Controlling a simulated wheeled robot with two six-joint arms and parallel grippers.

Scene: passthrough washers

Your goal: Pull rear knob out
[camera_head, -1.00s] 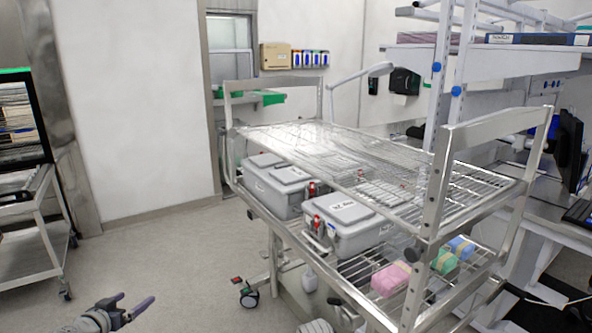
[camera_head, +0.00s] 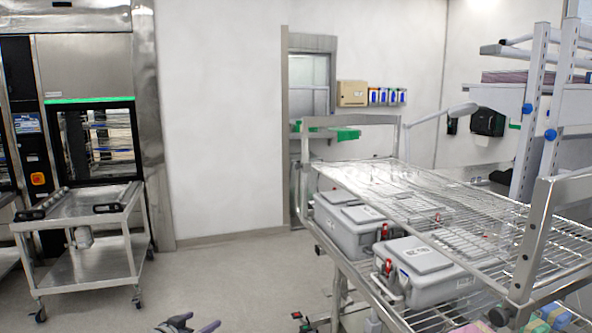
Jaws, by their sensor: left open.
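A wire-shelf metal cart (camera_head: 470,215) stands on the right. My left gripper (camera_head: 194,325) shows at the bottom edge, left of the cart, open and empty. It is well apart from the knob and the cart. Only its fingertips show. My right gripper is not in view.
Grey lidded boxes (camera_head: 432,270) sit on the cart's shelf. A smaller steel cart (camera_head: 85,235) stands at the left before a washer with a glass door (camera_head: 98,145). The floor (camera_head: 230,275) between the carts is clear. A rack stands at the far right.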

